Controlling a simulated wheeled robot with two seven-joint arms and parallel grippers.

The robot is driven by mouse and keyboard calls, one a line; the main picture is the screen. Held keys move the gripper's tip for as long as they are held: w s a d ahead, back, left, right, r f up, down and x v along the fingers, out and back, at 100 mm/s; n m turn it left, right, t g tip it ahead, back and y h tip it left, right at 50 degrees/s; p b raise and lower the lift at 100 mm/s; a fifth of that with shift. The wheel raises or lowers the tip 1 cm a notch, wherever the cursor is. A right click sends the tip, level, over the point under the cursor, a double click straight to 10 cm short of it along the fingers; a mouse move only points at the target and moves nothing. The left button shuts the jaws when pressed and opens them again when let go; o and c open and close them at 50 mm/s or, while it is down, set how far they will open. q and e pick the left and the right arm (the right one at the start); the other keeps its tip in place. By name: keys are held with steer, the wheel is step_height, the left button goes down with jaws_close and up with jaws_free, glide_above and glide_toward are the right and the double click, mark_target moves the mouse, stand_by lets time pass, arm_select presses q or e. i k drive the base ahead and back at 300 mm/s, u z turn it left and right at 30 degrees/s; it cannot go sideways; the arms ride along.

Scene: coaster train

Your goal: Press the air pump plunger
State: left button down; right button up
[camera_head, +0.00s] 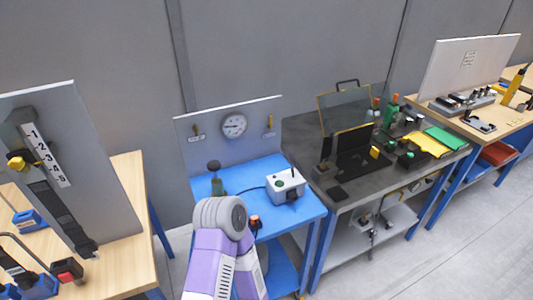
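A small pump with a dark round knob on top (214,165) and a dark green body (217,187) stands upright at the back left of the blue table (262,172). The knob sits above the body with a short gap. One of my arms, purple and white with a grey round joint, rises from the bottom centre and covers the front left of the blue table, just below the pump. Neither gripper shows.
A white box with a lever (286,186) stands right of the pump, with a cable leading left. A black-and-red item (254,223) lies near the front edge. Behind is a grey panel with a round gauge (234,126). Other benches stand left and right.

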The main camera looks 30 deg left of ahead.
mark_target(213, 165)
steer(key=z, duration=0.65)
steer(key=k, duration=0.85)
steer(key=u, duration=1.1)
steer(key=i, duration=0.25)
steer(key=u, duration=0.05)
